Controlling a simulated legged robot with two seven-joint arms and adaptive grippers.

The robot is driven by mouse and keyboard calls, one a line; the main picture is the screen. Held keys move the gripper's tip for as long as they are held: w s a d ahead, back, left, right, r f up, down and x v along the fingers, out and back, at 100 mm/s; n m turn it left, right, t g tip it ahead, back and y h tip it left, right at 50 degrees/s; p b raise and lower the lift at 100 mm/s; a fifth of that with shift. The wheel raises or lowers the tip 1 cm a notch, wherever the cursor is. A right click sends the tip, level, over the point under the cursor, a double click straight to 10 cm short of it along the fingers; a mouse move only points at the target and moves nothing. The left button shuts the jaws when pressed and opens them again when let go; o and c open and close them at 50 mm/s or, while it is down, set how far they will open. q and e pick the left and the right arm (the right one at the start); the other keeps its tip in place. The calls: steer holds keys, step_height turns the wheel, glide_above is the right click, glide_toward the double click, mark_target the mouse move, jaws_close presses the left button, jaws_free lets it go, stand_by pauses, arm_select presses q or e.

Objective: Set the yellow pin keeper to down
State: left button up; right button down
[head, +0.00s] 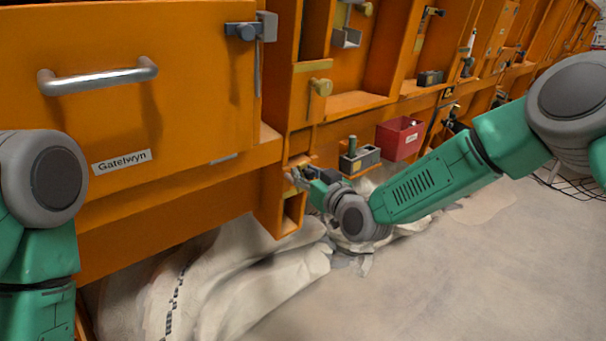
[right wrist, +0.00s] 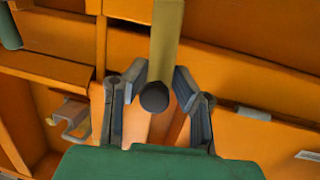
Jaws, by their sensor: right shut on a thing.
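The yellow pin keeper (right wrist: 166,40) shows in the right wrist view as an olive-yellow bar coming down from the top edge to a dark round end (right wrist: 154,97). My right gripper (right wrist: 160,84) has its fingers on both sides of the lower end of the bar and is shut on it. In the head view my right gripper (head: 297,179) is at the orange frame, left of the grey block; there the gripper hides most of what it holds. My left gripper is out of view.
An orange panel (head: 200,110) with a metal handle (head: 98,77) fills the left. Another yellow fitting (head: 321,87) hangs above my right gripper.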

steer(key=shift+s+a+y, duration=0.15)
steer(key=shift+a+y, duration=0.15)
steer(key=shift+d+r+m+g, duration=0.1)
steer(key=shift+d+m+g, duration=0.15)
steer(key=shift+m, duration=0.35)
steer(key=shift+w+d+m+g+y, duration=0.2)
steer(key=shift+w+m+g+y, duration=0.15)
steer(key=shift+m, duration=0.25)
steer(key=shift+w+d+f+m+g+y+b, duration=0.15)
steer(key=shift+w+d+m+b, duration=0.15)
steer(key=shift+m, duration=0.35)
steer(key=shift+w+d+f+m+g+y+b, duration=0.15)
steer(key=shift+w+d+m, duration=0.15)
steer(key=shift+m, duration=0.35)
steer(key=shift+r, duration=0.2)
steer(key=c, duration=1.5)
jaws_free()
steer(key=shift+o, duration=0.2)
steer(key=shift+w, duration=0.1)
